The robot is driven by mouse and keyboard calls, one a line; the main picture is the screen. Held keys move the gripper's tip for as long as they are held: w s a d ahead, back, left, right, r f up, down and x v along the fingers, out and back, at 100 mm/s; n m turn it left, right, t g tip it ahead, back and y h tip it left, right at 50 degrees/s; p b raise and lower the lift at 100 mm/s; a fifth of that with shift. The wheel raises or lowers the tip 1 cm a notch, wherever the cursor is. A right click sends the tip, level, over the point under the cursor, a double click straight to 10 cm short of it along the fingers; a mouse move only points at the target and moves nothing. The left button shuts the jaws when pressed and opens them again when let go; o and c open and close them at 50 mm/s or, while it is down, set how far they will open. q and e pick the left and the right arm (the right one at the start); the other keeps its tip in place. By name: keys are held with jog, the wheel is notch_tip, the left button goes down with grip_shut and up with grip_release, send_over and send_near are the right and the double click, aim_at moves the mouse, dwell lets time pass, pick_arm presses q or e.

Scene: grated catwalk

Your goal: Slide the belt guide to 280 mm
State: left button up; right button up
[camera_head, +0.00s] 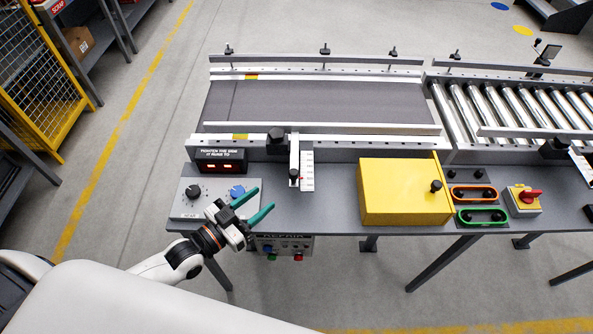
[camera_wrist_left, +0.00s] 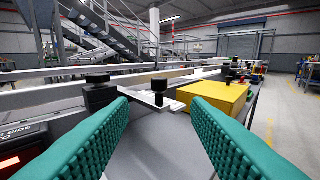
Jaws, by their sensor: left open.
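The belt guide is a pale rail (camera_head: 330,128) along the near side of the dark belt (camera_head: 310,103). A metal slide arm (camera_head: 294,153) reaches from it toward me, with a small black knob (camera_head: 294,174) at its near end. A white scale (camera_head: 307,172) lies right beside it; its numbers are too small to read. A larger black knob (camera_head: 276,138) stands left of the arm. My left gripper (camera_head: 264,199) is open and empty, in front of and left of the small knob. In the left wrist view the small knob (camera_wrist_left: 159,86) shows beyond the green fingers (camera_wrist_left: 160,110).
A yellow box (camera_head: 403,192) stands right of the scale. A display (camera_head: 221,160) with lit red digits and a dial panel (camera_head: 212,198) are at left. Grey tabletop is clear between scale and box.

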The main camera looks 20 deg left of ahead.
aim_at(290, 175)
pick_arm(q)
jog(key=x, duration=0.8)
jog(key=r+p+x, duration=0.1)
jog(key=x, duration=0.3)
jog(key=shift+a, duration=0.1)
grip_shut()
